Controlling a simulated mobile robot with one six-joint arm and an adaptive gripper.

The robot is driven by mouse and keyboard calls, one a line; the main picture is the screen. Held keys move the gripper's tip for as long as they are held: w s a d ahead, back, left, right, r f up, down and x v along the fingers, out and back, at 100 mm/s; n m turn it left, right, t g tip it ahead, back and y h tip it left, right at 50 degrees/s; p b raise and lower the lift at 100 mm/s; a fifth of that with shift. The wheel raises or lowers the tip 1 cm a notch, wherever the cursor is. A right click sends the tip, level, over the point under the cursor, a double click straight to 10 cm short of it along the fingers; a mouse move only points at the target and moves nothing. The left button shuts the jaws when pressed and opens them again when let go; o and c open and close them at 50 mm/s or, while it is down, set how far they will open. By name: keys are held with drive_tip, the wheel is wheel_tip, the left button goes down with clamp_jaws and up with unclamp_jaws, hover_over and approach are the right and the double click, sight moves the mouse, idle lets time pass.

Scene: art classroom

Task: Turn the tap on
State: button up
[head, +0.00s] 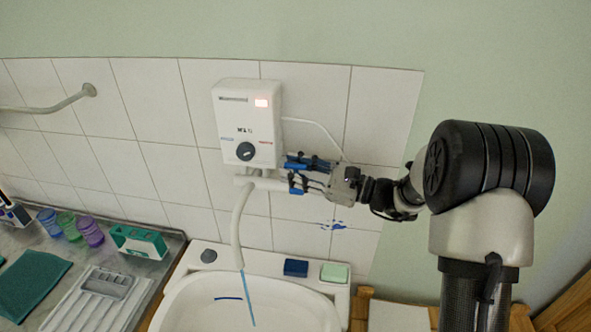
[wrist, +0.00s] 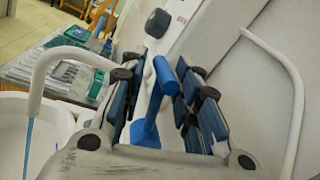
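The tap is a white wall heater (head: 246,118) with a dark dial and a curved white spout (head: 238,225) over the basin. A thin blue stream (head: 248,298) runs down from the spout tip; it also shows in the wrist view (wrist: 28,146). My gripper (head: 293,175) is at the heater's lower right. In the wrist view my gripper (wrist: 160,100) is open, its blue-padded fingers on either side of a blue lever (wrist: 158,92). The lever is nearer the right finger; I cannot tell whether they touch. In the head view the lever is not clearly distinguishable from the fingers.
The white basin (head: 184,300) has a dark blue block (head: 296,267) and a pale green block (head: 334,272) on its back rim. Cups (head: 70,226), a green box (head: 139,241) and a drying rack (head: 100,290) stand left. A thin white pipe (head: 318,128) runs beside the heater.

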drive_tip(key=v, duration=1.2)
drive_tip(key=s+a+n+g+h+b, duration=0.1)
drive_tip(key=s+a+n+g+h, duration=0.25)
drive_tip(key=s, duration=0.45)
drive_tip(key=s+a+n+g+h+b, duration=0.1)
drive_tip(key=s+a+n+g+h, duration=0.3)
drive_tip(key=s, duration=0.5)
drive_tip(key=s+d+f+n+t+h+b, duration=0.1)
drive_tip(key=s+d+f+n+t+h, duration=0.1)
drive_tip(key=s+d+n+h, duration=0.2)
drive_tip(key=s+d+f+n+t+h+b, duration=0.1)
drive_tip(key=s+d+n+t+h, duration=0.2)
drive_tip(key=s, duration=0.6)
drive_tip(key=d+n+h, duration=0.2)
drive_tip(key=n+h, duration=0.1)
drive_tip(key=n, duration=0.1)
drive_tip(key=shift+d+f+b, duration=0.35)
